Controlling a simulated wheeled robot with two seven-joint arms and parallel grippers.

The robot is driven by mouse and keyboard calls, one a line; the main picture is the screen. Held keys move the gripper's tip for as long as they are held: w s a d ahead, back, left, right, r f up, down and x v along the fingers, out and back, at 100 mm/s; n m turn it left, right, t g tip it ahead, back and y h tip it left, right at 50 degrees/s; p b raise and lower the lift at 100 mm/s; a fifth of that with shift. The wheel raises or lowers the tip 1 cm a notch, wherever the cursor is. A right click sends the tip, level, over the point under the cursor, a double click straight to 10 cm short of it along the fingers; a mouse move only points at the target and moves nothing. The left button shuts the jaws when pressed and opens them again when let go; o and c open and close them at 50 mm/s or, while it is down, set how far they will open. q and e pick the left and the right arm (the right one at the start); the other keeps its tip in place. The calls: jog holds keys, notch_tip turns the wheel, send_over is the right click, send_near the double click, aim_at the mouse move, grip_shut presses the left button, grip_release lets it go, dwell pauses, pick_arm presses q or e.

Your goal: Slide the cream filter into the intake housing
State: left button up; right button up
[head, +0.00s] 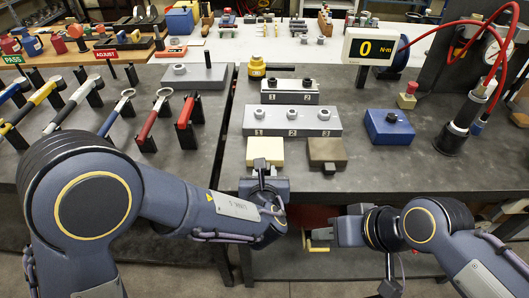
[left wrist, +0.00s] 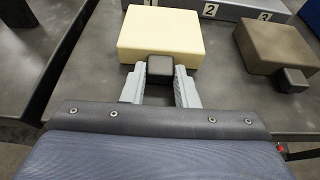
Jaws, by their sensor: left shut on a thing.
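The cream filter (head: 265,151) is a flat block lying on the grey bench, with a dark knob on its near side. In the left wrist view the cream filter (left wrist: 160,33) is straight ahead. My left gripper (left wrist: 160,70) is shut on its knob, one finger on each side. I cannot make out which thing is the intake housing.
A brown block (head: 326,153) with a similar knob lies right of the cream filter, with a gap between. A grey numbered block (head: 290,121) stands just behind. A blue box (head: 389,127) is to the right. A red surface (head: 312,215) shows below the bench edge.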

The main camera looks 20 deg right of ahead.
pick_arm(q)
jog(key=shift+r+p, duration=1.55)
jog(key=shift+r, duration=1)
